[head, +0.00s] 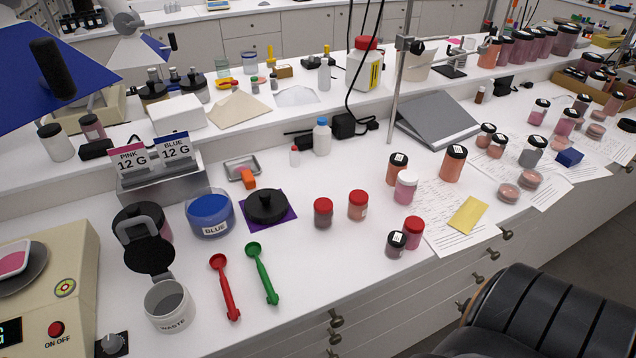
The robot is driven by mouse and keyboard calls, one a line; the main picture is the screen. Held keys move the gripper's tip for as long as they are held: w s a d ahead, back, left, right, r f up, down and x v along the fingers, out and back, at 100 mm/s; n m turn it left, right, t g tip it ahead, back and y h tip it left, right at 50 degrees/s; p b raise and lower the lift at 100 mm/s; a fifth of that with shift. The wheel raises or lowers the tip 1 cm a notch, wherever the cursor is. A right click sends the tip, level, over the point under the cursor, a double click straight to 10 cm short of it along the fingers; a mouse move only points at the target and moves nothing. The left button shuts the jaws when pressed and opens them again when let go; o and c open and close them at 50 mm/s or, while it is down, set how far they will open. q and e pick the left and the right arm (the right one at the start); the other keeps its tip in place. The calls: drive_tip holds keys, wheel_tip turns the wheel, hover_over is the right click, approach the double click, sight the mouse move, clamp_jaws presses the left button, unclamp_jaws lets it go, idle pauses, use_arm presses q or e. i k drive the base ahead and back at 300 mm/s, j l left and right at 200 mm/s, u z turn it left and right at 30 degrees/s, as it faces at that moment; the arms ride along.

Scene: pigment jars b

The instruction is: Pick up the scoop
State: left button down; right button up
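Two scoops lie side by side on the white bench top. The red scoop (226,289) is on the left and the green scoop (262,273) is just to its right. Both have their round bowls toward the back and their handles toward the front edge. They are apart and nothing covers them. Neither of my grippers shows in the head view.
A waste jar (170,308) with an open black lid stands left of the scoops. A jar labelled BLUE (209,214) and a black lid (267,207) on a purple square are behind them. Red-capped jars (323,213) stand to the right. Bare bench lies right of the green scoop.

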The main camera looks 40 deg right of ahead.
sight(253, 248)
drive_tip(key=z, duration=0.75)
drive_tip(key=j+u, duration=0.1)
drive_tip(key=u, duration=1.15)
drive_tip(key=z, duration=1.35)
